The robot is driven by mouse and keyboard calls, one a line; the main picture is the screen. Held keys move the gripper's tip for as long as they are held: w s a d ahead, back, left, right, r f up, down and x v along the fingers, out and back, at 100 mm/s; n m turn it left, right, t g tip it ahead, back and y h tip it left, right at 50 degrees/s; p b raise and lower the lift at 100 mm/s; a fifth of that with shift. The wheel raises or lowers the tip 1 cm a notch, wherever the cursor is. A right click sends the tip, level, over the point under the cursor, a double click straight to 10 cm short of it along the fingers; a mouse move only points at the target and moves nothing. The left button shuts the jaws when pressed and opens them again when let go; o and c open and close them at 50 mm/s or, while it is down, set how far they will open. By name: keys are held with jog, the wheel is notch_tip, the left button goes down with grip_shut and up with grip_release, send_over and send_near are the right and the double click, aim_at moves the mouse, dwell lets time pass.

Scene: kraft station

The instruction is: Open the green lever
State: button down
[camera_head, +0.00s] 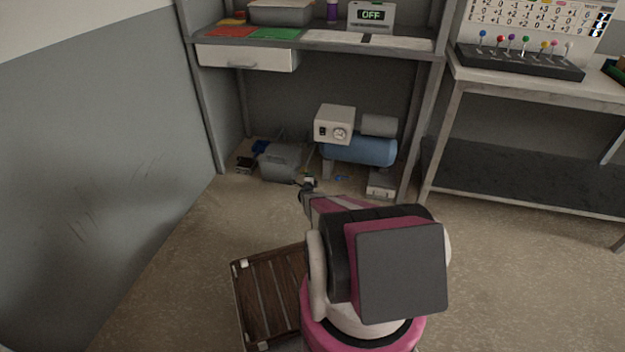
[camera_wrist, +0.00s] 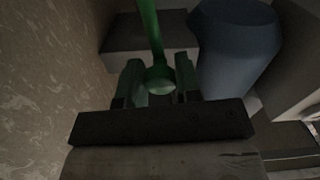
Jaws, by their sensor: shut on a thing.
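The green lever (camera_wrist: 151,35) shows in the wrist view as a thin green rod running down from the top edge to a rounded end. That end lies between the two fingers of my gripper (camera_wrist: 160,82), which is shut on it. In the head view my gripper (camera_head: 307,186) is low under the shelf, near the floor, in front of the machines. I cannot make out the green lever there; it is too small or hidden by my arm.
A blue tank (camera_head: 358,150) with a white dial box (camera_head: 334,126) stands right of my gripper; it also shows in the wrist view (camera_wrist: 238,45). A grey machine (camera_head: 281,161) is on the left. A brown wooden crate (camera_head: 270,295) lies on the floor beside my arm.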

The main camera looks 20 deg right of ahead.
jog(key=n, duration=0.1)
jog(key=r+n, duration=0.2)
jog(key=shift+w+a+r, duration=0.1)
jog(key=shift+w+a, duration=0.05)
jog(key=shift+a, duration=0.1)
jog(key=w+a+r+n, duration=0.3)
jog(key=a+r+n, duration=0.1)
jog(key=n, duration=0.7)
jog(key=shift+a+r+n, duration=0.15)
jog(key=shift+a+n, duration=0.15)
jog(key=shift+a, duration=0.05)
jog(key=shift+w, duration=0.1)
jog(key=c, duration=0.8)
grip_release()
